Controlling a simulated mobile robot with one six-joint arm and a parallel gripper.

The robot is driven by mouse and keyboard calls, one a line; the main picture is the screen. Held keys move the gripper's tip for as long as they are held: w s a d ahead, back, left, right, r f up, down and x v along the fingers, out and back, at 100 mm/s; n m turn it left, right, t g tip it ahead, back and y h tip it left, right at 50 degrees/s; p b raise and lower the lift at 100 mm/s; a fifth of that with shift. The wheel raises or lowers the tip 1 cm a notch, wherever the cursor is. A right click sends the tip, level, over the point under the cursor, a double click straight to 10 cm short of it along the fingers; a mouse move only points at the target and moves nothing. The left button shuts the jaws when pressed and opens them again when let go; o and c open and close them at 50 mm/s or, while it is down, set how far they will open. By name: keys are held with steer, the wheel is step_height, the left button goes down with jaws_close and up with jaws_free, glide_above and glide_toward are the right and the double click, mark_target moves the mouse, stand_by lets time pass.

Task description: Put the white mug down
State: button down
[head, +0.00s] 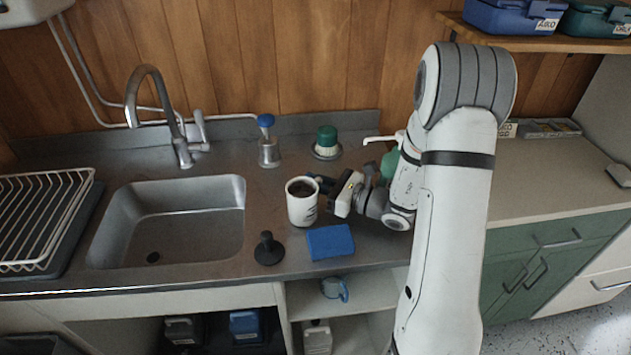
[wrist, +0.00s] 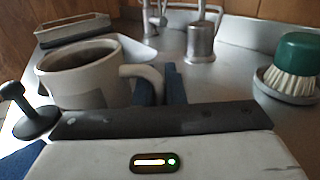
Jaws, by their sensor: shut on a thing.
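The white mug (head: 301,210) has dark contents and dark marks on its side. It is upright over the steel counter (head: 215,290), right of the sink; I cannot tell whether its base touches the counter. My gripper (head: 324,184) comes from the right and is shut on the mug's handle. In the wrist view, the mug (wrist: 88,88) is at left and its handle reaches to the blue fingers of my gripper (wrist: 160,82). The mug's base is hidden there.
A blue sponge (head: 330,242) and a black plunger-like tool (head: 268,250) lie close in front of the mug. A blue-topped dispenser (head: 268,152) and green brush (head: 326,140) stand behind. The sink (head: 170,215) and dish rack (head: 40,215) are left.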

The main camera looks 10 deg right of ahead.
steer(key=c, duration=1.5)
jaws_free()
steer(key=shift+f, duration=0.1)
